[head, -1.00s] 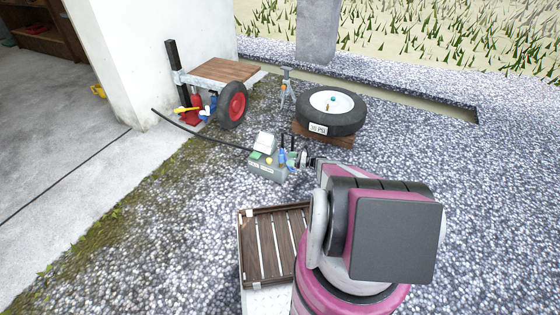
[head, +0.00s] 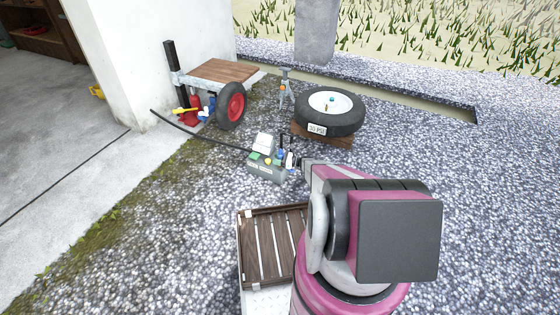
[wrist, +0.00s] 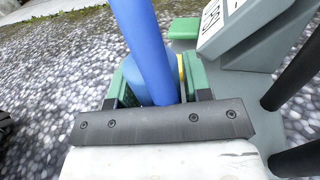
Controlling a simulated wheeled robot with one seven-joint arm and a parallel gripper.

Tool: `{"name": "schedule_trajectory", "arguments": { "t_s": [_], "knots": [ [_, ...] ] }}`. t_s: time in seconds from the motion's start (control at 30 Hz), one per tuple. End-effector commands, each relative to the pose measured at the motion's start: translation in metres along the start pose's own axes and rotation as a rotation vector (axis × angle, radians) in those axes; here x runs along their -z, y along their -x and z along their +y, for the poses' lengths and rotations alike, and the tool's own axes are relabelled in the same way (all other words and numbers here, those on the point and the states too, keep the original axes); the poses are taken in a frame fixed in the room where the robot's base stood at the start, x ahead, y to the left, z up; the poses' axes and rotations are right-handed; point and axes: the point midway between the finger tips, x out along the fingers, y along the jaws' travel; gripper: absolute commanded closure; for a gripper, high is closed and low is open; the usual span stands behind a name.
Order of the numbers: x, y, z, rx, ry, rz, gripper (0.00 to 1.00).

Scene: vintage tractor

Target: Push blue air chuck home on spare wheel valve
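The blue air chuck (wrist: 145,45) shows as a long blue cylinder in the wrist view. In the head view it is a small blue shape (head: 281,154) at the right end of the compressor (head: 266,172). My gripper (head: 297,163) is low beside that end. In the wrist view my gripper (wrist: 158,90) has its fingers apart on either side of the blue cylinder, with a gap showing at the right. The spare wheel (head: 331,112) lies flat, with a white rim and a "30 PSI" label. A small stem (head: 327,107) stands on its rim; valve details are too small to tell.
A wooden block (head: 322,137) supports the wheel. A black hose (head: 200,136) runs from the compressor to the left. A slatted crate (head: 272,247) stands in front of me. A wooden-topped cart (head: 218,71) is behind. Gravel right of the wheel is clear.

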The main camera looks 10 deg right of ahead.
Motion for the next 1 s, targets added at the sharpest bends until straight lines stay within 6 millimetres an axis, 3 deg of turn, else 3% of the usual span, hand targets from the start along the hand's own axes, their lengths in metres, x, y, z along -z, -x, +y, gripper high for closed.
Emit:
{"name": "schedule_trajectory", "arguments": {
  "t_s": [0.03, 0.1, 0.63, 0.93, 1.0],
  "knots": [
    [0.000, 0.000, 0.000, 0.000, 0.000, 0.000, 0.71],
    [0.000, 0.000, 0.000, 0.000, 0.000, 0.000, 0.91],
    [-0.008, 0.000, 0.001, -0.001, 0.001, -0.001, 0.91],
    [-0.042, 0.000, 0.002, -0.002, 0.001, -0.004, 0.91],
    [-0.050, 0.001, 0.015, -0.003, -0.001, -0.003, 0.91]
  ]
}}
